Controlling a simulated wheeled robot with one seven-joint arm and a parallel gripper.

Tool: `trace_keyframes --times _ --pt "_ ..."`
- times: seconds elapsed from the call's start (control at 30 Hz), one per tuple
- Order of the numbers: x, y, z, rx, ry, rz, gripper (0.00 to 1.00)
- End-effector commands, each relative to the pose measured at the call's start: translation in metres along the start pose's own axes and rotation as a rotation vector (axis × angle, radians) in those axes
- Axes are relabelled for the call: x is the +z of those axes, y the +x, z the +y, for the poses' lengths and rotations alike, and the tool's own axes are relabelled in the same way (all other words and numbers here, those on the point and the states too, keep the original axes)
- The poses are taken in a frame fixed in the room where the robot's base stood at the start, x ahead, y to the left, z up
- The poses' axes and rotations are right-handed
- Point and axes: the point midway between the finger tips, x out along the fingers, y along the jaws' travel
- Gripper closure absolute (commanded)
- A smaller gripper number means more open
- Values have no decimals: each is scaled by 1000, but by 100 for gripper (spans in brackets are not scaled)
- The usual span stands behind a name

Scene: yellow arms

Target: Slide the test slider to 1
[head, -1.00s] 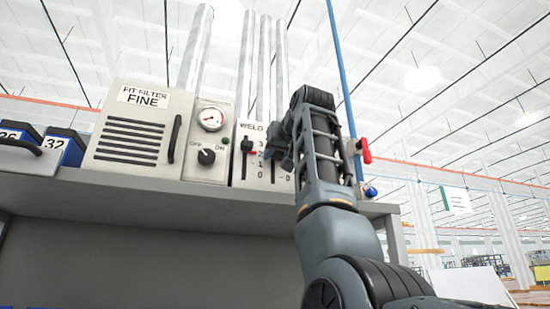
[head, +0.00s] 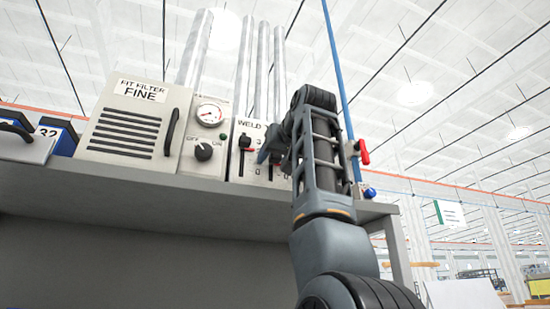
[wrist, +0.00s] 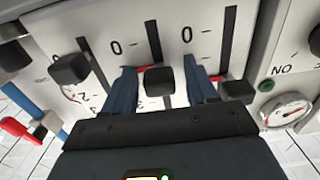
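A pale panel (head: 238,172) carries vertical sliders with black knobs, partly hidden behind my arm. In the wrist view the panel appears upside down, with a left knob (wrist: 70,69), a middle knob (wrist: 160,81) and a right knob (wrist: 238,93). My gripper (wrist: 160,66) is open, with one blue finger on each side of the middle knob and visible gaps between. In the head view my gripper (head: 266,156) is in front of the panel, right of the WELD slider knob (head: 245,141). No "test" label is readable, and the middle slider's exact scale position is unclear.
A gauge (head: 209,114) and a rotary knob (head: 204,151) sit left of the panel. A FIT FILTER box (head: 136,125) stands further left on the grey shelf (head: 160,182). A red valve handle (head: 363,152) on a blue pipe is close to my arm's right.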

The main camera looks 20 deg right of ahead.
Motion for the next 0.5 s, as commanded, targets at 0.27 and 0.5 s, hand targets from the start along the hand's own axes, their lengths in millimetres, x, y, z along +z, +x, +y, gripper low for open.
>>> trace_keyframes --times 0.27,0.5 --pt "1 -11 0 0 0 2 43" --pt "2 -50 0 0 0 4 43"
